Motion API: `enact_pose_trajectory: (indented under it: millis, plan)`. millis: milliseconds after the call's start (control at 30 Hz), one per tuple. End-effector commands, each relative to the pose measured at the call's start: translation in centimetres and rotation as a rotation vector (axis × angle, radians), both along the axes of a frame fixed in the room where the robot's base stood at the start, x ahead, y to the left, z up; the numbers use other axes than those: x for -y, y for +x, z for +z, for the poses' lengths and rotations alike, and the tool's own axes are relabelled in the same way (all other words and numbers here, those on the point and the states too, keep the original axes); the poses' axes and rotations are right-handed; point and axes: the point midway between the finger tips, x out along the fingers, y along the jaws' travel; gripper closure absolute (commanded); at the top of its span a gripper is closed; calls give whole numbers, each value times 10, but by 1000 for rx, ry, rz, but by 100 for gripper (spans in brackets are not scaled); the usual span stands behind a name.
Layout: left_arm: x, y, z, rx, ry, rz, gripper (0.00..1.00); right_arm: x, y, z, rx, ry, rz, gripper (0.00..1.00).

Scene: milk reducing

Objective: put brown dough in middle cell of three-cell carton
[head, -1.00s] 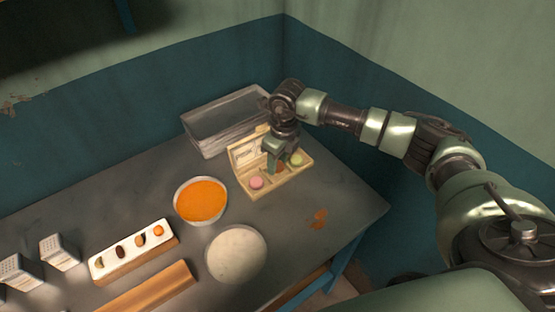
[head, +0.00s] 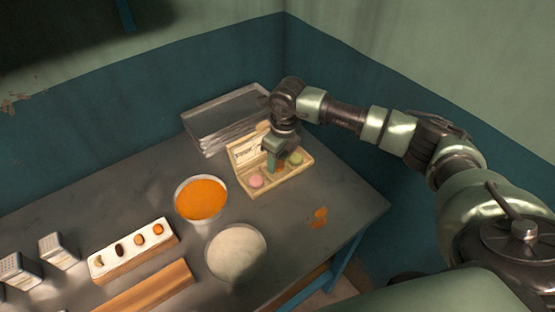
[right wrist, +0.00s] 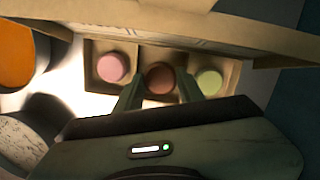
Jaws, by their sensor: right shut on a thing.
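The three-cell carton (head: 249,190) stands open on the table, its lid raised at the back. A pink dough (head: 256,181) lies in its left cell and a green dough (head: 295,158) in its right cell. In the right wrist view the brown dough (right wrist: 160,77) is at the middle cell, between the pink dough (right wrist: 111,67) and the green dough (right wrist: 208,81). My right gripper (right wrist: 160,90) is shut on the brown dough, its fingers on either side. In the head view the right gripper (head: 272,163) covers the middle cell. My left gripper is not in view.
A metal tray (head: 205,140) stands behind the carton. A bowl of orange filling (head: 201,199) and a pale round board (head: 236,253) are to its left. An orange spill (head: 318,217) lies near the right table edge. A white tray with several small pieces (head: 110,268) is at lower left.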

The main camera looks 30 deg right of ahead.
Motion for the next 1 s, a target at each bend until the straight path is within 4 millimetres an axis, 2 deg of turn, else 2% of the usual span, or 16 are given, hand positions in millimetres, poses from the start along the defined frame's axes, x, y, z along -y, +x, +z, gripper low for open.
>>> enact_pose_trajectory:
  millis: [67, 100, 167, 200, 567, 1000]
  plan:
    - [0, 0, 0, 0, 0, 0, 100, 0, 0, 0, 0, 0, 0, 100]
    - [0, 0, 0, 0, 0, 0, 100, 0, 0, 0, 0, 0, 0, 56]
    - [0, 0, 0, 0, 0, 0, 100, 0, 0, 0, 0, 0, 0, 40]
    - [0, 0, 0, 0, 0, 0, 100, 0, 0, 0, 0, 0, 0, 36]
    - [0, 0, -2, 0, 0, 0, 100, 1, 0, 4, 1, 0, 0, 36]
    - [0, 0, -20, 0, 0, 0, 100, 4, -7, 68, 2, 0, -1, 36]
